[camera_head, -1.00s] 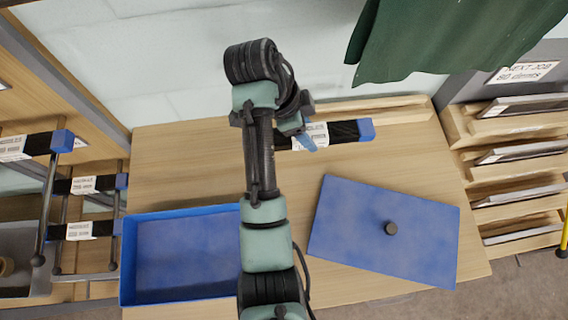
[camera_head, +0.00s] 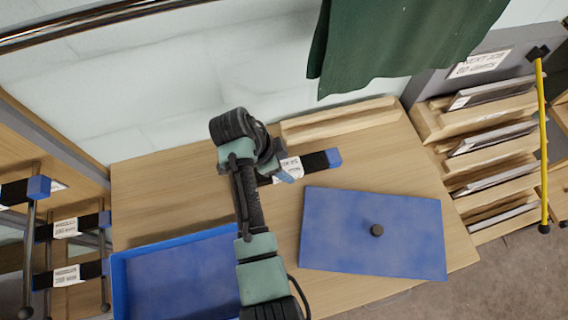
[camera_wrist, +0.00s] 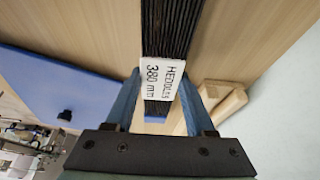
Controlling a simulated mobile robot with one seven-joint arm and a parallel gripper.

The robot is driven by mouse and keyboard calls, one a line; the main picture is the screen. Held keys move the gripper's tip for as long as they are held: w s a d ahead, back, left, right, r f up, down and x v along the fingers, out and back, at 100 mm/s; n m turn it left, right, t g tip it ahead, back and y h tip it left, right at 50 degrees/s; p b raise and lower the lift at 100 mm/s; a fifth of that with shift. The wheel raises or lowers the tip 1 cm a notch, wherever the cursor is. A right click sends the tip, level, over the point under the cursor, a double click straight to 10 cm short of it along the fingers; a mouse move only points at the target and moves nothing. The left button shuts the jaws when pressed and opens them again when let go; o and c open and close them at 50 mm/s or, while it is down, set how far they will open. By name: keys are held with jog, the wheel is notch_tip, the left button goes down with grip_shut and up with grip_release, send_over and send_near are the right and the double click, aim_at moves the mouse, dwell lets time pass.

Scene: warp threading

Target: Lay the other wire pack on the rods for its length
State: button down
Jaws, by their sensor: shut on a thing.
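My gripper (camera_head: 279,173) is shut on a wire pack (camera_head: 318,161), a black strip with a blue end and a white label. In the wrist view the label reads "HEDDLES 380 mm" and the pack (camera_wrist: 172,30) runs between the fingers (camera_wrist: 158,98). The pack is over the back of the table; its exact height is hard to tell. Its left end is hidden by my arm in the head view. At the far left, dark upright-looking rods (camera_head: 30,245) stand by other labelled packs (camera_head: 66,275) with blue ends; how those packs sit on the rods is unclear.
A blue open tray (camera_head: 180,280) is on the table's left front. A blue lid (camera_head: 375,235) with a dark knob lies right. A wooden rail (camera_head: 340,122) runs along the back. A green cloth (camera_head: 400,40) hangs above. A slotted rack (camera_head: 480,150) and yellow pole (camera_head: 542,140) stand right.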

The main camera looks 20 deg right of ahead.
jog(key=shift+c, duration=1.3)
grip_release()
